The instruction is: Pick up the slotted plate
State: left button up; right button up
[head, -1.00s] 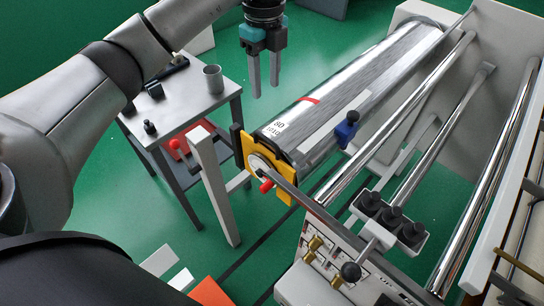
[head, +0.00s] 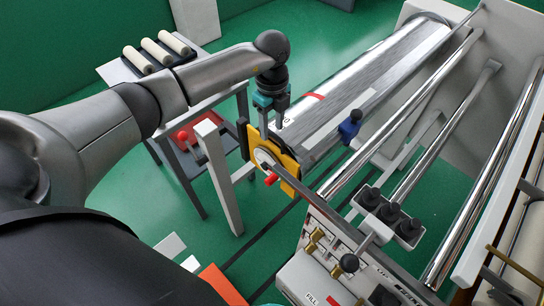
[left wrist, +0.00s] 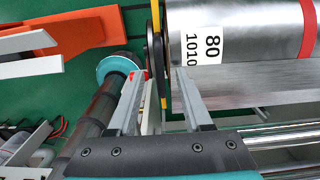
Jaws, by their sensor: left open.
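The slotted plate (head: 288,172) is yellow and sits upright at the near end of the foil roll, around a round hub with a red-tipped knob. In the left wrist view the plate (left wrist: 151,50) shows nearly edge-on as a thin yellow strip beside the roll's end. My left gripper (head: 271,126) is open and points down at the plate's upper part, partly covering it. In the left wrist view its fingers (left wrist: 160,72) stand apart, with the plate's edge in the gap between them; I cannot tell whether they touch it. My right gripper is not in view.
The foil roll (head: 375,80) lies to the right, labelled 80 in the left wrist view. A blue clamp (head: 350,126) sits beside it. Chrome bars and a dark-knobbed block (head: 390,217) are at right. A small table with several pale rolls (head: 157,47) stands behind my arm.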

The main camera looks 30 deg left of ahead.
pick_arm(q)
jog(key=shift+f, duration=0.35)
jog(key=shift+c, duration=0.2)
grip_shut()
jog(key=shift+r, duration=0.1)
dwell(0.9)
